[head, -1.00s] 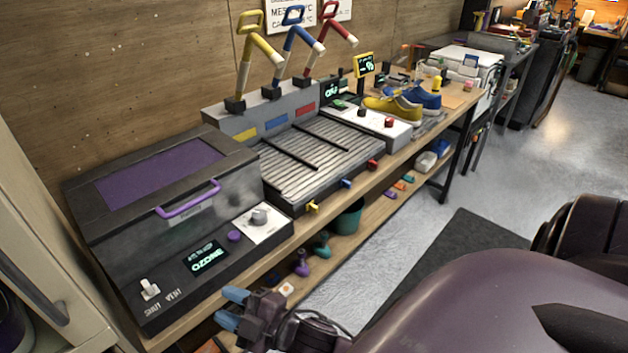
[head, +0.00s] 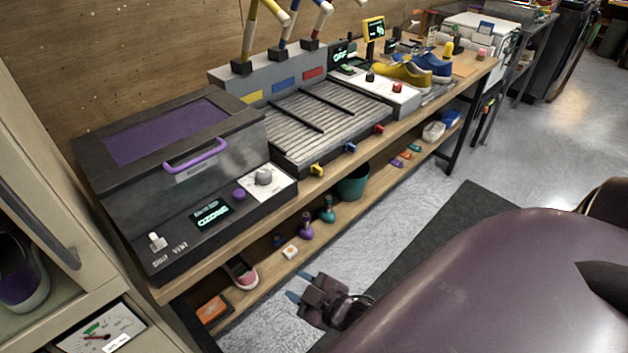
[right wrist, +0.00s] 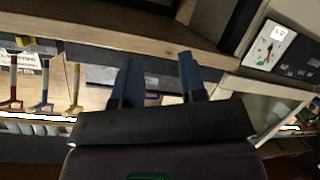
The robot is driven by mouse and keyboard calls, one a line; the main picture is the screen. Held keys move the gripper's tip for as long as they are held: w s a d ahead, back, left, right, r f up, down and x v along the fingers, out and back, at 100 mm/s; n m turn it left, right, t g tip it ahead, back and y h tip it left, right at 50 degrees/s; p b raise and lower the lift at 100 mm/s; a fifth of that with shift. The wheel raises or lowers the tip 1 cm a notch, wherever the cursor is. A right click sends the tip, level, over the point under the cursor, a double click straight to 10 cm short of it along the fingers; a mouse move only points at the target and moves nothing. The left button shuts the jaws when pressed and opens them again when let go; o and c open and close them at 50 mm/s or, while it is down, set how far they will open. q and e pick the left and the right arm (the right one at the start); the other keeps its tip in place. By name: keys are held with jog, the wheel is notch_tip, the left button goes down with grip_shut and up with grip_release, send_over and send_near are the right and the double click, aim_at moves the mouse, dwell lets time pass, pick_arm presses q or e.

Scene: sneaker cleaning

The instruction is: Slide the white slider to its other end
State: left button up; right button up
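The white slider (head: 157,241) is on the sloped front panel of the dark ozone box (head: 205,180), at its left end. It stands above the SHUT label, with the VENT label to its right. My right gripper (head: 293,289) is open and empty, in front of the bench and lower than the panel, apart from the slider. Its two blue fingers also show spread in the right wrist view (right wrist: 158,75), with nothing between them. The slider is not discernible in the right wrist view. My left gripper is not in view.
The box also has a purple button (head: 239,194), a white knob (head: 263,177) and a purple lid handle (head: 196,152). A lower shelf holds a pink shoe (head: 241,273) and an orange item (head: 212,309). A pale cabinet (head: 40,190) stands at the left.

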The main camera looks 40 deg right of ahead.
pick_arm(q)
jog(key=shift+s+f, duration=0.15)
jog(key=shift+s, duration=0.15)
pick_arm(e)
jog(key=shift+s+d+f+m+h, duration=0.3)
jog(key=shift+s+d+f+m, duration=0.25)
jog(key=shift+s+f, duration=0.3)
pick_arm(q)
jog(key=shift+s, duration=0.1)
pick_arm(e)
jog(key=shift+r, duration=0.1)
